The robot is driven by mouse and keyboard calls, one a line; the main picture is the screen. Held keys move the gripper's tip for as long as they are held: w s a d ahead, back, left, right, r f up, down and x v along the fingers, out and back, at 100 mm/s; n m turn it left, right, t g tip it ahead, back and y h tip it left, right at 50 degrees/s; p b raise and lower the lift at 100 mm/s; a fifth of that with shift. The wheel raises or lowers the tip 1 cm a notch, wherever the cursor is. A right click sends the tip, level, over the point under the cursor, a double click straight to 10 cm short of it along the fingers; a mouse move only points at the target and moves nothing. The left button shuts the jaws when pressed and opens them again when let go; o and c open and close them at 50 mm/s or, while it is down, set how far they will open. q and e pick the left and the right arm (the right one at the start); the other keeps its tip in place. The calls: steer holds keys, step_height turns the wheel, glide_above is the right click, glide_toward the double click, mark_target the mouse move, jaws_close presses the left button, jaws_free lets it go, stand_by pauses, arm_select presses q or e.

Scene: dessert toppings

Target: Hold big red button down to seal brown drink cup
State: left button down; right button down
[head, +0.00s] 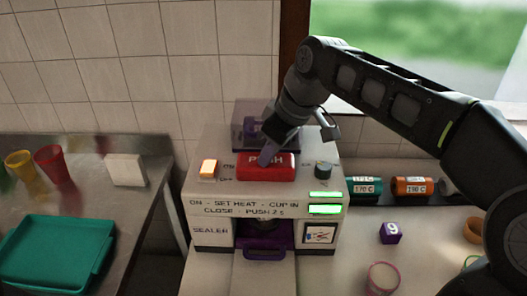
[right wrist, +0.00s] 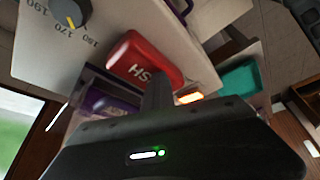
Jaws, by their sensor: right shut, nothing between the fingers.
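The big red button (head: 280,170), marked PUSH, sits on top of the white sealer (head: 212,235). It also shows in the right wrist view (right wrist: 135,58). My right gripper (head: 266,159) is shut and empty, pointing down with its fingertips over the button's left part and covering some of the lettering. In the right wrist view the closed fingers (right wrist: 159,88) overlap the button's edge; I cannot tell whether they press it. A purple holder (head: 263,242) sits in the sealer's front opening with something dark in it. No brown cup is clearly visible. My left gripper is not in view.
An orange-lit switch (head: 208,168) and a heat knob (head: 323,169) flank the button. Green indicator lights (head: 324,209) glow on the front. A teal tray (head: 55,252), red cup (head: 53,163) and yellow cup (head: 20,165) stand left. A purple 9 cube (head: 390,233) stands right.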

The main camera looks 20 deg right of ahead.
steer(key=shift+s+a+r, duration=0.15)
steer(key=shift+s+a, duration=0.2)
steer(key=shift+s, duration=0.4)
steer(key=shift+s+a+r, duration=0.15)
steer(key=shift+s+a, duration=0.2)
steer(key=shift+s, duration=0.35)
steer(key=shift+r, duration=0.1)
steer(key=shift+r, duration=0.25)
step_height(320, 180, up, 8)
steer(key=p, duration=0.6)
steer(key=shift+s+a+f, duration=0.2)
steer(key=shift+s, duration=0.2)
